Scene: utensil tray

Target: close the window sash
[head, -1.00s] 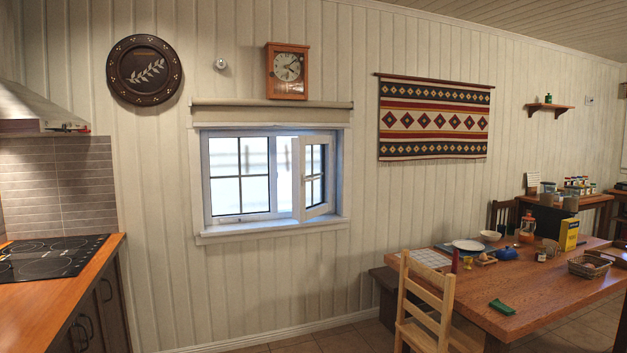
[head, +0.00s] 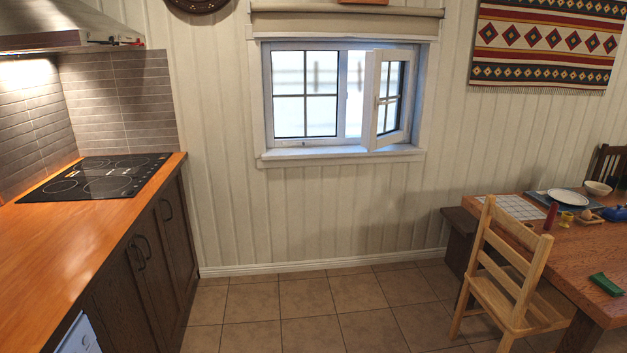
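The window sash (head: 369,99) is a white-framed casement on the right side of the window. It stands open, swung into the room, with its handle (head: 380,101) on its left upright. The window frame (head: 267,100) is set in the white panelled wall, and its left pane is flush in the frame. The white sill (head: 340,156) runs below. Neither of my grippers is in the head view.
A wooden counter (head: 60,240) with a black cooktop (head: 100,176) runs along the left. A wooden chair (head: 510,265) and dining table (head: 560,245) stand at the right. The tiled floor (head: 300,310) between them is clear up to the wall below the window.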

